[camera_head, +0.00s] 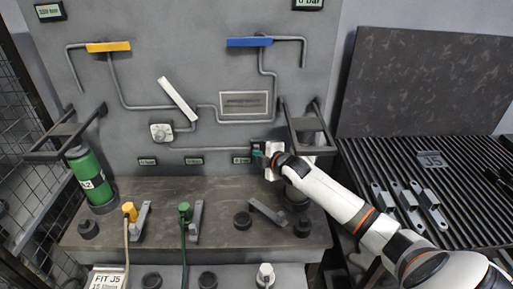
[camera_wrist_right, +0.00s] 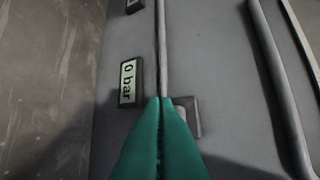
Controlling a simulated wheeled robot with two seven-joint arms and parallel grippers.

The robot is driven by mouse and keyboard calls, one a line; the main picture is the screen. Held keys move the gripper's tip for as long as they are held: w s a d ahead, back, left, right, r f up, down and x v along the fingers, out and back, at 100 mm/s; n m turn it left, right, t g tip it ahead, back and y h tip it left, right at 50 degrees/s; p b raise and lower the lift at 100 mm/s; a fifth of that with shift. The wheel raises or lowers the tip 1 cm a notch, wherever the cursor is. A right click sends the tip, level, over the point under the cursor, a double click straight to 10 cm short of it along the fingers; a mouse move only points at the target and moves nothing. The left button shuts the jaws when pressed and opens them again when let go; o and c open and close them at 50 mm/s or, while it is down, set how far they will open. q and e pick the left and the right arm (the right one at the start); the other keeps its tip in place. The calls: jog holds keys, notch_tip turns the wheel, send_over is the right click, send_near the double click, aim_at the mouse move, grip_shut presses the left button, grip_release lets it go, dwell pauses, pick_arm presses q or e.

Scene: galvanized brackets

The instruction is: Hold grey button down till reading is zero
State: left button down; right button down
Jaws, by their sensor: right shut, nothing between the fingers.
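My right gripper (camera_head: 259,158) is shut and empty, its teal fingertips at the grey panel (camera_head: 225,75). In the right wrist view the closed fingertips (camera_wrist_right: 160,102) point at a small grey square fitting (camera_wrist_right: 188,115), which looks like the grey button. The fingers hide part of it, and I cannot tell whether they touch or press it. Beside it a small display (camera_wrist_right: 130,82) reads "0 bar". In the head view this display (camera_head: 241,160) sits just left of my fingertips. My left gripper is not in view.
A blue lever (camera_head: 249,42), a yellow lever (camera_head: 108,47) and a white lever (camera_head: 177,98) sit on the panel's pipes. A green bottle (camera_head: 90,178) stands at the left of the bench (camera_head: 160,245). Brackets (camera_head: 408,203) lie on the ribbed surface (camera_head: 470,215) at right.

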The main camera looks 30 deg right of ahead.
jog(key=shift+s+a, duration=0.2)
jog(key=shift+s, duration=0.2)
jog(key=s+a+p, duration=0.1)
jog(key=s+p, duration=0.1)
jog(key=s+a+p, duration=0.1)
jog(key=s, duration=0.1)
jog(key=shift+s+a+p, duration=0.1)
jog(key=shift+a+p, duration=0.25)
jog(key=shift+p, duration=0.05)
dwell(0.4)
